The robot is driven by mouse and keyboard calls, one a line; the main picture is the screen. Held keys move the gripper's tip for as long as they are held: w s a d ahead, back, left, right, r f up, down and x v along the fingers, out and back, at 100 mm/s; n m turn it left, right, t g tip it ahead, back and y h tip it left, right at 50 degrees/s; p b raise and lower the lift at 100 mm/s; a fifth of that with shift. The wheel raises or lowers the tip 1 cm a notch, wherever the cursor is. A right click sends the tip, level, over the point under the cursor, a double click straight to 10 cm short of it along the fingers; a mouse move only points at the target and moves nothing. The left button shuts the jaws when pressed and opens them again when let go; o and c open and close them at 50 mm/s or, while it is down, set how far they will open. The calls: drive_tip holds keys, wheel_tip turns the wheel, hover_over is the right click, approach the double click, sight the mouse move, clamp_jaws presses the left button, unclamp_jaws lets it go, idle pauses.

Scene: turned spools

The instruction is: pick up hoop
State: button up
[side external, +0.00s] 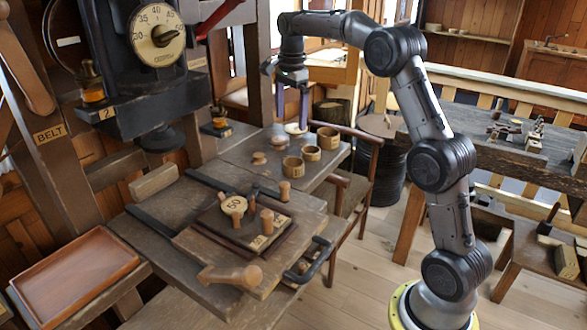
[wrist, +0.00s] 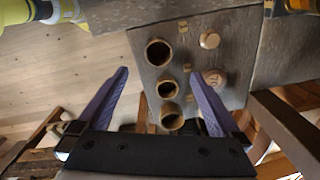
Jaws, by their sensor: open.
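Three open wooden rings stand in a row on the grey-brown table, and any of them could be the hoop. In the side view they are the near ring (side external: 293,168), the middle ring (side external: 311,154) and the far ring (side external: 328,138). The wrist view shows the same three hollow rings, with an upper ring (wrist: 150,62), a middle ring (wrist: 160,91) and a lower ring (wrist: 165,123). My gripper (side external: 292,122) is open and points down above the far part of this table. In the wrist view my gripper (wrist: 158,74) has nothing between its fingers.
Low wooden knobs (side external: 259,159) stand left of the rings; a knob (wrist: 209,40) also shows in the wrist view. A chair (side external: 362,165) stands right of the table. A pegged board (side external: 235,225) and a reddish tray (side external: 75,278) lie nearer the camera.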

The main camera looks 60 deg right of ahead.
hover_over(294, 163)
drive_tip(key=s+a, duration=0.2)
drive_tip(key=shift+g, duration=0.3)
wheel_tip(294, 163, down, 10)
drive_tip(key=shift+w+a+f, duration=0.1)
drive_tip(key=shift+f, duration=0.15)
drive_tip(key=shift+w+f, duration=0.2)
drive_tip(key=shift+f, duration=2.65)
drive_tip(key=shift+c, duration=0.3)
drive_tip(key=c, duration=1.3)
